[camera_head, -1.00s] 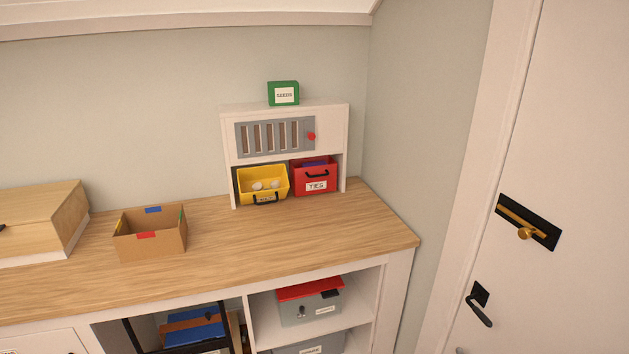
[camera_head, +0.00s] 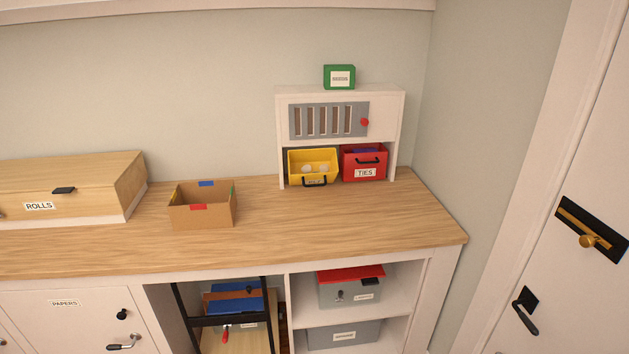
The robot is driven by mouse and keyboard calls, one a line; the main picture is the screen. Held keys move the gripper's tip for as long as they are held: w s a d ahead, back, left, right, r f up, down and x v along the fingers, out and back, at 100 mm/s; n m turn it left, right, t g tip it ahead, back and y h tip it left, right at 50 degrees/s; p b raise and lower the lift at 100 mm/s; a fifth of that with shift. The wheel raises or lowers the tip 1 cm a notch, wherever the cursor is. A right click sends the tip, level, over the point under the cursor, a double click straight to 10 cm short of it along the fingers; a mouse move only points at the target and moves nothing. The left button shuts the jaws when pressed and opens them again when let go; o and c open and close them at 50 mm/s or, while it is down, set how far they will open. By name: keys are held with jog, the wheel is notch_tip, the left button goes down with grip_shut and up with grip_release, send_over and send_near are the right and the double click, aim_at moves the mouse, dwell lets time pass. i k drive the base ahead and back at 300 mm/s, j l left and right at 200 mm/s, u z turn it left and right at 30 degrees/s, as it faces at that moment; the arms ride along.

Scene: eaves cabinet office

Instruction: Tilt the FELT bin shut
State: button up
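Two tilting bins sit side by side in the lower opening of a small white cabinet (camera_head: 398,125) on the wooden counter. The yellow bin (camera_head: 312,163) on the left is tilted open, with pale round things showing inside. It has a black handle and a label too small to read surely. The red bin (camera_head: 364,161) on the right is labelled TIES, has a black handle and also leans open, with something blue or purple inside. No bin label reads clearly as FELT. My gripper is not in view.
A green box (camera_head: 339,77) stands on the cabinet. An open cardboard box (camera_head: 203,210) and a wooden ROLLS box (camera_head: 75,190) stand on the counter (camera_head: 330,225) to the left. The counter before the bins is clear. A door (camera_head: 560,240) is at right.

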aim_at(316, 167)
jog(key=i+j, duration=0.15)
jog(key=i, duration=0.4)
jog(key=i+j, duration=0.15)
jog(key=i, duration=0.45)
jog(key=i+j, duration=0.15)
jog(key=i, duration=0.4)
jog(key=l+z, duration=0.05)
